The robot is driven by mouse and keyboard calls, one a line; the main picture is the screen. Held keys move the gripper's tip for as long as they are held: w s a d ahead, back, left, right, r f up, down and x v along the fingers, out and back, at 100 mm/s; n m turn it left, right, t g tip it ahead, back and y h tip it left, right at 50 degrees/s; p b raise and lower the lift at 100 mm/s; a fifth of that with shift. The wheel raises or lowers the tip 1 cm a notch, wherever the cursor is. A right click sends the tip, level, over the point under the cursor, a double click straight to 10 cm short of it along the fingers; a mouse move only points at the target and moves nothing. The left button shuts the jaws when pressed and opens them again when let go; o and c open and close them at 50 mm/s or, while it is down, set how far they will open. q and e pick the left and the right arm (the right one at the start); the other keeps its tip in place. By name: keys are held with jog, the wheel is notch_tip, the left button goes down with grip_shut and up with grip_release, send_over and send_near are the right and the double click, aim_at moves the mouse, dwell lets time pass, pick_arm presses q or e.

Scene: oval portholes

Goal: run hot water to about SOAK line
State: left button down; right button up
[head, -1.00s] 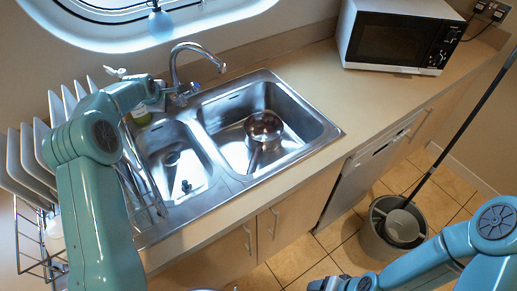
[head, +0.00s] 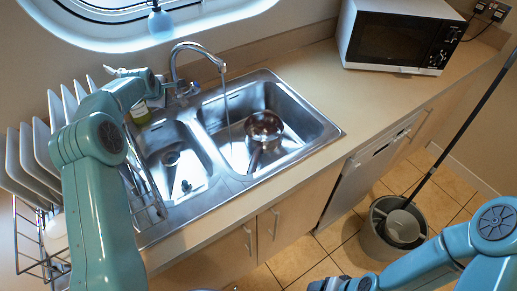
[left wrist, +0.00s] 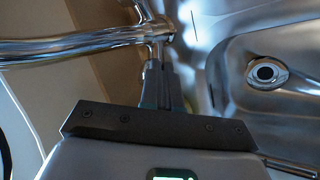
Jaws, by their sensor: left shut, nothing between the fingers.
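The chrome tap (head: 177,60) arches over the double steel sink, and a thin stream of water (head: 227,108) falls from its spout into the right basin (head: 303,130). A shiny metal pan (head: 263,126) sits in that basin, just right of the stream. My left gripper (head: 178,88) is at the tap's base, beside its handle. In the left wrist view its fingers (left wrist: 157,72) are shut and empty, close against a chrome stub (left wrist: 158,45) of the tap; contact is unclear. I cannot make out a SOAK line. A dark end of my right arm (head: 325,284) shows at the bottom edge.
The smaller left basin (head: 185,150) has a drain. A plate rack (head: 40,235) with several plates stands left. A green-labelled bottle (head: 140,112) is behind the sink, and a blue bottle (head: 159,20) is by the porthole. A microwave (head: 400,38) stands back right; a bucket (head: 375,240) is on the floor.

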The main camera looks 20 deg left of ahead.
pick_arm(q)
jog(key=shift+w+a+r+p, duration=0.35)
jog(key=shift+w+r+p, duration=0.15)
jog(key=shift+w+p, duration=0.1)
jog(key=shift+w, duration=0.1)
jog(key=shift+w+d+r, duration=0.1)
jog(key=shift+d, duration=0.05)
dwell(0.6)
jog(key=s+a+r+b, duration=0.1)
jog(key=s+r, duration=0.3)
jog(key=shift+a+r+b, duration=0.2)
jog(key=shift+b, duration=0.15)
dwell(5.8)
